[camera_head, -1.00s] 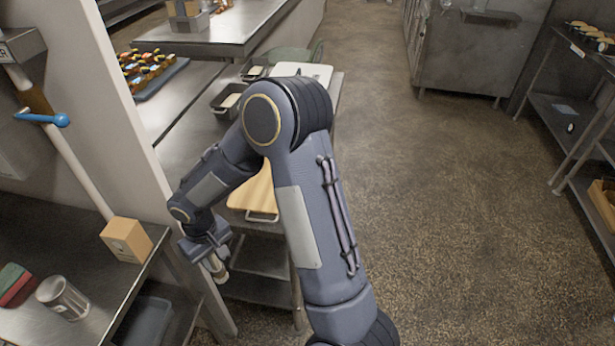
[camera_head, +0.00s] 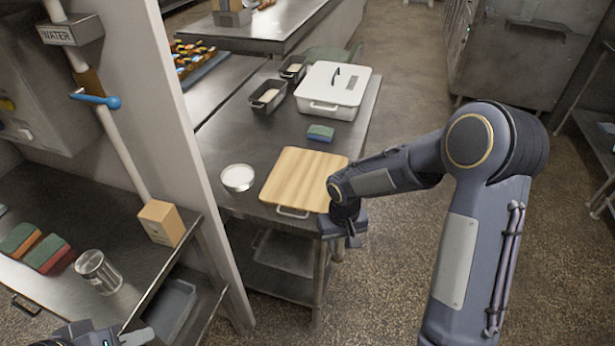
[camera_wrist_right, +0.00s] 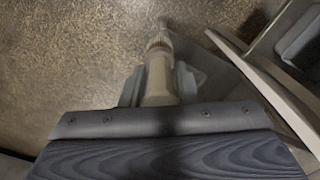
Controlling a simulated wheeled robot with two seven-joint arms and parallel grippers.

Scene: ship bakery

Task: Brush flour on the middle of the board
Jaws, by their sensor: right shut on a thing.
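The light wooden board (camera_head: 302,178) lies on the steel table in the head view, its top bare where I can see it. A small round bowl of white flour (camera_head: 238,178) stands just left of it. My right gripper (camera_head: 346,238) hangs beside the board's near right corner, past the table edge. In the right wrist view it is shut on a pale brush (camera_wrist_right: 160,75), which points away over the floor. The brush is not clear in the head view. My left gripper (camera_head: 115,338) is cut off at the bottom left edge, so its jaws are unclear.
A white lidded box (camera_head: 332,90), a green-blue sponge (camera_head: 320,133) and two dark tins (camera_head: 267,97) stand behind the board.

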